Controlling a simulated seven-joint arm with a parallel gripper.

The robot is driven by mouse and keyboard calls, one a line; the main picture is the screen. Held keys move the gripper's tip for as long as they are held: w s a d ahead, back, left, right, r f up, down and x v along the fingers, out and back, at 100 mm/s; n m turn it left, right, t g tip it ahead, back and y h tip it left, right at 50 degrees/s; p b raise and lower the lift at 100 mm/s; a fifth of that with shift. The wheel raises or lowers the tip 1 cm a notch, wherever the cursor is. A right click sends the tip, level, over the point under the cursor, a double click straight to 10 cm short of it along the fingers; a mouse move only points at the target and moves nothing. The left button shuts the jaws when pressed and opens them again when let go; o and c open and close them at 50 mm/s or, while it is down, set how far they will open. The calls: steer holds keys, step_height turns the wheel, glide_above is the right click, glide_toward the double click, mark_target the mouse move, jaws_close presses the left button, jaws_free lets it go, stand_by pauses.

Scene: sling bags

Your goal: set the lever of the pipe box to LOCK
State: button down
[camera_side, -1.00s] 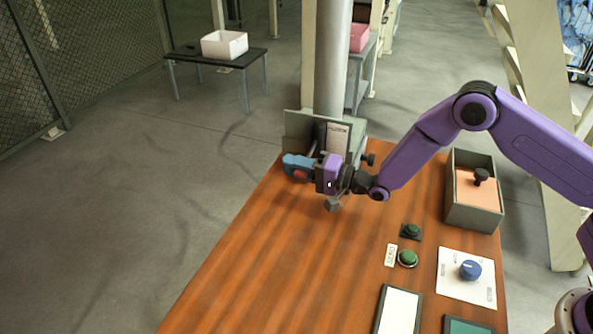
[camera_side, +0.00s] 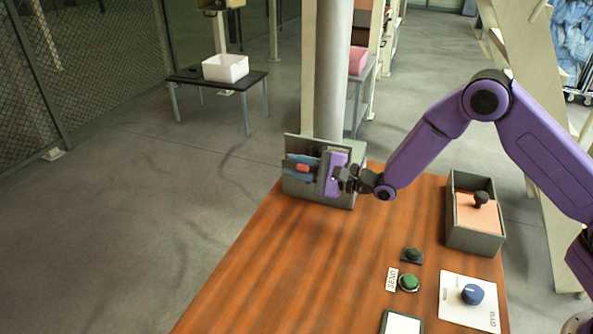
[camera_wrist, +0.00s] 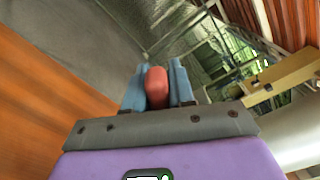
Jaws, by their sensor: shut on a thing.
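The grey pipe box (camera_side: 318,196) stands at the far end of the wooden table, by a tall pale pipe (camera_side: 329,90). My purple gripper (camera_side: 302,168) is across the front of the box, its blue fingers pointing left. They are shut on a red grip (camera_side: 303,168), seemingly the lever's end. In the wrist view, the rounded red grip (camera_wrist: 156,84) sits between the two blue fingers of my gripper (camera_wrist: 157,85). The lever's shaft and most of the box face are hidden behind my gripper. I cannot read any LOCK marking or tell the lever's setting.
On the table (camera_side: 300,270) are two green buttons (camera_side: 408,282), a blue knob on a white plate (camera_side: 473,294) and a grey open box with a black-knobbed pink lid (camera_side: 476,211). The table's middle is clear. A white bin (camera_side: 225,68) stands on a low black table behind.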

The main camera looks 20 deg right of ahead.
steer(key=shift+w+d+r, duration=0.1)
steer(key=shift+d, duration=0.05)
stand_by(0.3)
steer(key=c, duration=1)
jaws_free()
steer(key=shift+c, duration=0.2)
steer(key=v, duration=1.7)
steer(key=shift+r, duration=0.1)
